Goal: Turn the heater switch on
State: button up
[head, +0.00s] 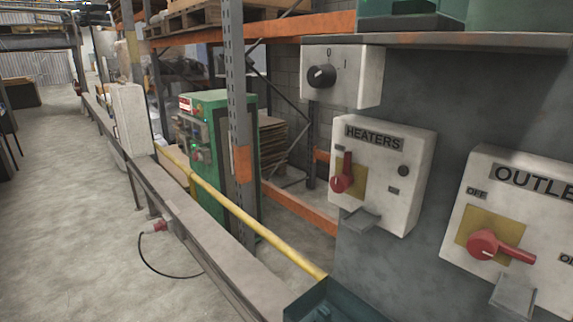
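The heater switch is a red rotary handle (342,178) on a yellow plate, on a white box labelled HEATERS (404,170) at the right of the head view. Its lever points up, towards a small label at the plate's upper left that is too small to read. Another small label sits to the right of the plate. My gripper is not in view.
A white box labelled OUTLE, cut off at the edge (518,268), has another red handle (495,246). A box with a black knob (321,76) sits above. A yellow rail (240,212), a green cabinet (219,105) and a rack post stand left. Open concrete floor (60,220) lies far left.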

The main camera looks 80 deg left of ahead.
aim_at(339, 184)
jog(key=u, duration=1.65)
